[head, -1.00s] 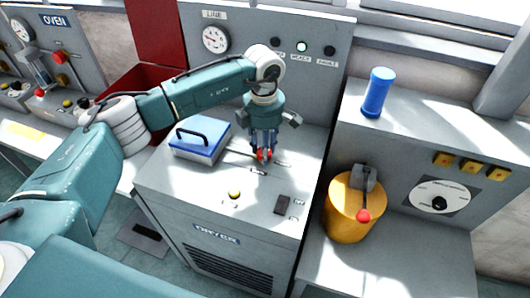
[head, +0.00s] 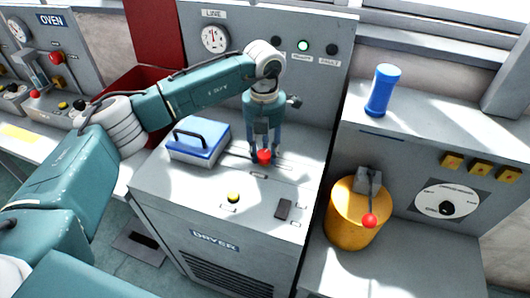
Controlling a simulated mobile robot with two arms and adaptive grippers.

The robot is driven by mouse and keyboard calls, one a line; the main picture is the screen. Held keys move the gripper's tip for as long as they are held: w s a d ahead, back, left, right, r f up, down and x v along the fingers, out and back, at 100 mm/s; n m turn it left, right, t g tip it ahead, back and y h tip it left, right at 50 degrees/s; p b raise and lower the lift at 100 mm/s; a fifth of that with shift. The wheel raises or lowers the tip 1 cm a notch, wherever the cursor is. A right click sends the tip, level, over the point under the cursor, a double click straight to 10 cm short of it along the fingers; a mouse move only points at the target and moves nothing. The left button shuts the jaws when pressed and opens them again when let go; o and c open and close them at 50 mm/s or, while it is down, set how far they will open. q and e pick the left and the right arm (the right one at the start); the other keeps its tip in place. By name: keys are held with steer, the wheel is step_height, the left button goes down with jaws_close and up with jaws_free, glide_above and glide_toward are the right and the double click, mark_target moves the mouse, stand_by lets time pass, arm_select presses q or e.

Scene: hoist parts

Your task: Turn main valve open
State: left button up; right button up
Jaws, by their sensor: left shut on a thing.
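My left gripper (head: 263,148) points down over the grey dryer top (head: 180,196). Its fingers are shut on a small red knob (head: 264,157), which shows between the fingertips. The knob's stem and base are mostly hidden by the fingers. No label reading main valve is legible, so I cannot tell from a label which control it is. A white round dial with a black knob (head: 446,208) sits on the right panel. My right gripper is not in view.
A blue-lidded box with a handle (head: 199,144) stands left of the gripper. A yellow drum (head: 352,222) with a red-tipped lever (head: 370,220) stands to the right. A blue cylinder (head: 382,90) stands on the right cabinet. A yellow button (head: 233,197) is nearer the front.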

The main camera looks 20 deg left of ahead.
mark_target(263, 155)
arm_select(q)
steer(key=shift+s+a+f+n, duration=0.1)
steer(key=shift+s+n, duration=0.05)
steer(key=shift+n, duration=0.45)
steer(key=o, duration=1.2)
steer(key=shift+s, duration=0.1)
steer(key=shift+r, duration=0.35)
step_height(263, 155, up, 12)
steer(key=shift+a+f, duration=0.1)
steer(key=shift+f, duration=0.1)
